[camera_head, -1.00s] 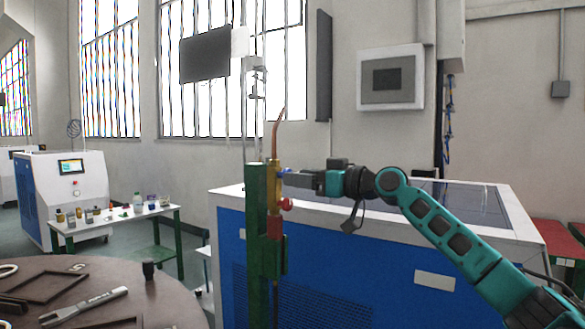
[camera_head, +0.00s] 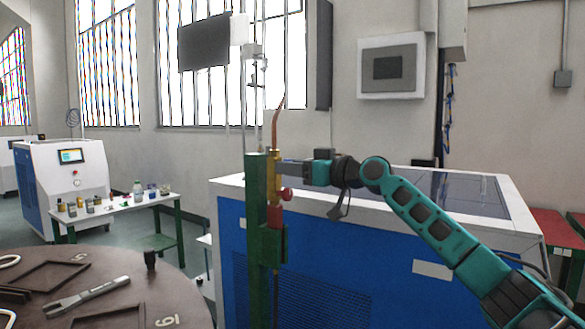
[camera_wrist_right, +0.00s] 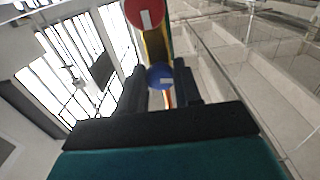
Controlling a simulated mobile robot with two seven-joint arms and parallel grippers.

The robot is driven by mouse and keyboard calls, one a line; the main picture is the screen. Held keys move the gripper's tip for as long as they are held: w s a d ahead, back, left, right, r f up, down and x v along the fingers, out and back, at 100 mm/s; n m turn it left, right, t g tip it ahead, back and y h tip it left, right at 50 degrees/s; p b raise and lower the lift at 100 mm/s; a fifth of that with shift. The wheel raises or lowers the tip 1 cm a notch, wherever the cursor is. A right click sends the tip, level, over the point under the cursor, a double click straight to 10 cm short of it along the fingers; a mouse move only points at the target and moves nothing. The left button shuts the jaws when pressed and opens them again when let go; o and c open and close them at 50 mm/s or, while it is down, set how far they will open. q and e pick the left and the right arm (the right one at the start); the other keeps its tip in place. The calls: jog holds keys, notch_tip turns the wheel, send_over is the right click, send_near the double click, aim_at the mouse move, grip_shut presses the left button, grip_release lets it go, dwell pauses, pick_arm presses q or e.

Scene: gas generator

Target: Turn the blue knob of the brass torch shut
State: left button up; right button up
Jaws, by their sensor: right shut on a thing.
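The brass torch (camera_head: 274,164) stands upright against a green post (camera_head: 255,205), with a bent copper tip (camera_head: 276,122) at the top. Its red knob (camera_head: 287,194) sticks out to the right below my right gripper (camera_head: 281,168). In the right wrist view, the blue knob (camera_wrist_right: 160,77) lies between the two dark fingers, and the red knob (camera_wrist_right: 143,12) shows beyond it at the top. My right gripper is shut on the blue knob, which the fingers hide in the head view. My left gripper is not in view.
A large blue and white cabinet (camera_head: 330,255) stands right behind the torch and under my right arm. A round brown table (camera_head: 115,290) with tools is at the lower left. A small table (camera_head: 125,205) with bottles stands farther back. A grey panel hangs above.

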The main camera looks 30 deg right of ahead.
jog(key=shift+c, duration=1.1)
jog(key=m+p, duration=0.5)
jog(key=m, duration=1)
jog(key=shift+r+m+p, duration=0.1)
jog(key=shift+m+p, duration=0.2)
jog(key=shift+m, duration=0.1)
jog(key=o, duration=1)
jog(key=shift+o, duration=0.2)
